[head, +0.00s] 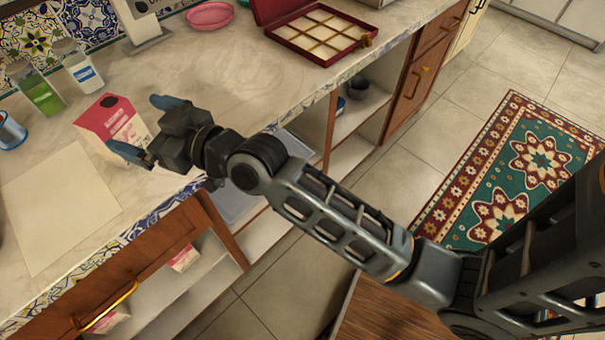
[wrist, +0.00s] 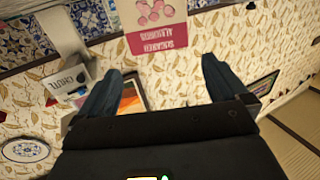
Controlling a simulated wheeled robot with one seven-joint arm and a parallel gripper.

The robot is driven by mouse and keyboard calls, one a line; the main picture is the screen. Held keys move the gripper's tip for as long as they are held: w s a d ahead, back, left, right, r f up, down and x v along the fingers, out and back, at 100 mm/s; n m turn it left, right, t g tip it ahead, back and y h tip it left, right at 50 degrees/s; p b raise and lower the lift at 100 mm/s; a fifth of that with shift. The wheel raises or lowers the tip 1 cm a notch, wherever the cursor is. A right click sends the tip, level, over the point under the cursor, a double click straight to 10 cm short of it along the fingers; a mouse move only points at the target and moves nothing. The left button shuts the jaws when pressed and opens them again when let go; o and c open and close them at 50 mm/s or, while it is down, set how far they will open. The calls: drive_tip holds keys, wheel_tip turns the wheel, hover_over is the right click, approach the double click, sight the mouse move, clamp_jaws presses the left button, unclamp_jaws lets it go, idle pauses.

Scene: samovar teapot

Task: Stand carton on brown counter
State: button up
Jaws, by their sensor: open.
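A pink and white carton (head: 108,120) stands upright on the pale marble countertop (head: 215,85) in the head view. My gripper (head: 150,128) is open beside the carton, its blue-tipped fingers spread on the carton's side of the wrist. One finger overlaps the carton's lower part in the picture. In the wrist view the carton (wrist: 155,22) shows at the top, upside down, ahead of the gap between the open fingers (wrist: 161,65). Nothing is held. A brown wooden surface (head: 385,315) shows low in the head view, partly hidden by my arm.
Two glass jars (head: 78,65), a blue can (head: 10,132) and a pale board (head: 58,205) are near the carton. A red compartment box (head: 320,32) and a pink dish (head: 210,15) lie farther along. A patterned rug (head: 520,170) covers part of the floor.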

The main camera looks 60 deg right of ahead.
drive_tip(key=s+f+m+g+h, duration=0.1)
drive_tip(key=s+f, duration=0.2)
drive_tip(key=s, duration=0.7)
drive_tip(key=s+f+g+h, duration=0.1)
drive_tip(key=s+f, duration=0.3)
drive_tip(key=s, duration=0.6)
drive_tip(key=s+r, duration=0.2)
drive_tip(key=s, duration=0.7)
drive_tip(key=s+r+g, duration=0.1)
drive_tip(key=s+r, duration=0.2)
drive_tip(key=s, duration=0.7)
drive_tip(key=shift+a+r, duration=0.2)
drive_tip(key=shift+a, duration=0.05)
drive_tip(key=shift+w, duration=0.1)
